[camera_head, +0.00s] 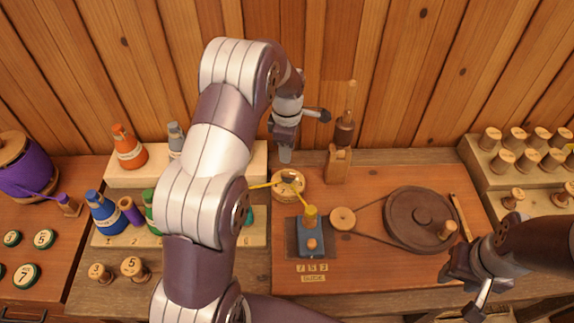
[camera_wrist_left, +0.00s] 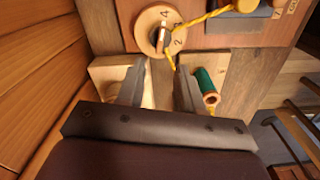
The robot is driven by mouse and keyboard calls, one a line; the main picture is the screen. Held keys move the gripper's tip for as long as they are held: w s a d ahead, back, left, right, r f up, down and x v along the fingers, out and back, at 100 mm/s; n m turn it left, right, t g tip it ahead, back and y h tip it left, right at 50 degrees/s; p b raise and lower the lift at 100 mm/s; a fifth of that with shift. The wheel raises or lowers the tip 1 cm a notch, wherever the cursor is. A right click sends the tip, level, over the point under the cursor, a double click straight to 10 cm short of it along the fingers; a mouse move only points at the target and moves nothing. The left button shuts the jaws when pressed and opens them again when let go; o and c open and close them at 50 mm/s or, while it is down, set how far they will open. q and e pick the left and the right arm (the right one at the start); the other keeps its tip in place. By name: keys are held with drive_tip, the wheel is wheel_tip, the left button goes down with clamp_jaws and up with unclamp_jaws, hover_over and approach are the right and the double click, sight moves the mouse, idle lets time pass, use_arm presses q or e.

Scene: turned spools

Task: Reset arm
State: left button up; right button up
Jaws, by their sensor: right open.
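My left gripper (camera_head: 285,150) hangs at the back of the bench, above and behind a round numbered wooden dial (camera_head: 290,186). In the left wrist view its two fingers (camera_wrist_left: 160,75) are apart with nothing between them, and the dial (camera_wrist_left: 158,30) lies just beyond the tips. My right gripper (camera_head: 462,285) is open near the front right, beside the winding board; its fingertips are partly hard to make out. A yellow thread (camera_head: 262,185) runs past the dial to a yellow-topped piece on a blue block (camera_head: 311,236).
My left arm hides part of the stepped rack (camera_head: 118,178) of coloured cones. A large dark wheel (camera_head: 420,215) stands on the board (camera_head: 365,265). A wooden post (camera_head: 338,165) is right of my left gripper. Wooden spools fill the right rack (camera_head: 480,170). A purple spool (camera_head: 25,170) stands far left.

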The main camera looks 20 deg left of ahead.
use_arm(q)
drive_tip(key=shift+r, duration=1.9)
drive_tip(key=s+d+r+m, duration=0.1)
drive_tip(key=s+d+m, duration=0.2)
drive_tip(key=s+m, duration=0.7)
drive_tip(key=s+d+m+t, duration=0.1)
drive_tip(key=s+d+m, duration=0.2)
drive_tip(key=s+m, duration=0.7)
drive_tip(key=shift+s+d+r+m, duration=0.3)
drive_tip(key=shift+d+r, duration=0.05)
drive_tip(key=shift+d, duration=0.05)
drive_tip(key=shift+s, duration=0.2)
